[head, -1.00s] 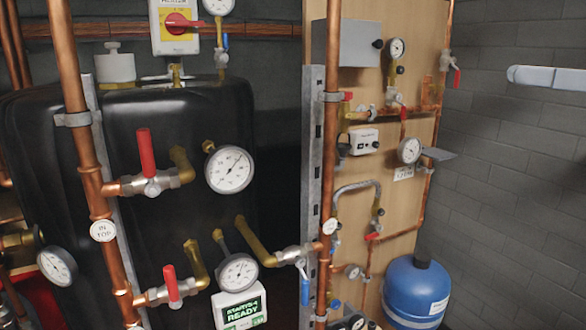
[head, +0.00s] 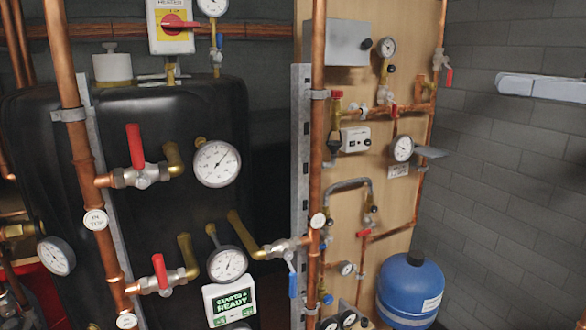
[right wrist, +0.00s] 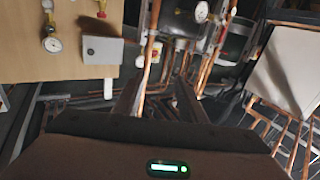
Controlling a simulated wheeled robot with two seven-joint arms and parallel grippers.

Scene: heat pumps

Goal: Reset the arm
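In the right wrist view my right gripper (right wrist: 159,82) shows two dark fingers, apart with a gap between them. I see nothing held between them. In the head view a pale bar (head: 540,87) reaches in from the right edge in front of the grey wall; it may be part of my right arm. No fingers can be made out on it. My left gripper is in neither view.
A black tank (head: 70,180) with copper pipes, red-handled valves and gauges (head: 217,163) fills the left. A wooden panel (head: 345,195) carries a grey box (head: 335,43). A blue vessel (head: 411,288) stands at lower right.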

